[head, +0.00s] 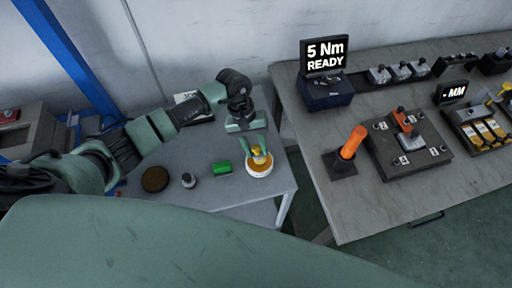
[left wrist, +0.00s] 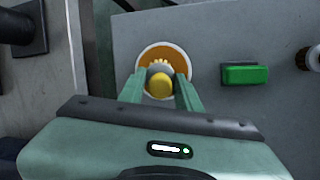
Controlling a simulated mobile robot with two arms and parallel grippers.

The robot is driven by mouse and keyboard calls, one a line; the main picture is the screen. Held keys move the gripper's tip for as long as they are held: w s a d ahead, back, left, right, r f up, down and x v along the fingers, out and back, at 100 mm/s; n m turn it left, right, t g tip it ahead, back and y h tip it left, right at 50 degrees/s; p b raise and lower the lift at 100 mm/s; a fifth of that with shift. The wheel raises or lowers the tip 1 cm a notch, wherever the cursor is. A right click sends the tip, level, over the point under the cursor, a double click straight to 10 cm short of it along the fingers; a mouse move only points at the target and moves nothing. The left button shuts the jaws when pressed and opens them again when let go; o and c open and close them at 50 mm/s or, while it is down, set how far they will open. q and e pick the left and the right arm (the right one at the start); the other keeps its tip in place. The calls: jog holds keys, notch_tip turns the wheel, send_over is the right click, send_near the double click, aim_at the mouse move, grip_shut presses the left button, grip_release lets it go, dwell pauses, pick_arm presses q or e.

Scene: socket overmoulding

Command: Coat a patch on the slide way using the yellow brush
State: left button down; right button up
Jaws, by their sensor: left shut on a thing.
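The yellow brush (left wrist: 160,84) is between the two green fingers of my left gripper (left wrist: 161,92), which is shut on it. In the left wrist view its pale bristles point to the white bowl (left wrist: 139,72) with orange-brown contents. In the head view my left gripper (head: 255,149) points down at the bowl (head: 250,173), and the brush (head: 258,152) shows between its fingers. I cannot tell whether the bristles touch the contents. I cannot make out a slide way with certainty in either view. My right gripper is not in view.
On the small grey table (head: 235,197) are a green block (head: 221,168), a small dark-and-white container (head: 189,181) and a brown disc (head: 155,179). A larger bench (head: 345,211) at the right holds an orange-handled tool (head: 352,143), a fixture (head: 407,145) and a "5 Nm READY" display (head: 324,56).

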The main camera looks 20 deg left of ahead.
aim_at(256, 147)
pick_arm(q)
jog(key=shift+s+f+b, duration=0.15)
jog(key=shift+f+b, duration=0.05)
jog(key=shift+b, duration=0.3)
dwell(1.5)
jog(key=shift+r, duration=0.1)
jog(key=shift+r+p, duration=0.55)
jog(key=shift+r, duration=0.75)
jog(key=shift+r+p, duration=0.6)
jog(key=shift+r, duration=1.65)
jog(key=shift+r, duration=0.1)
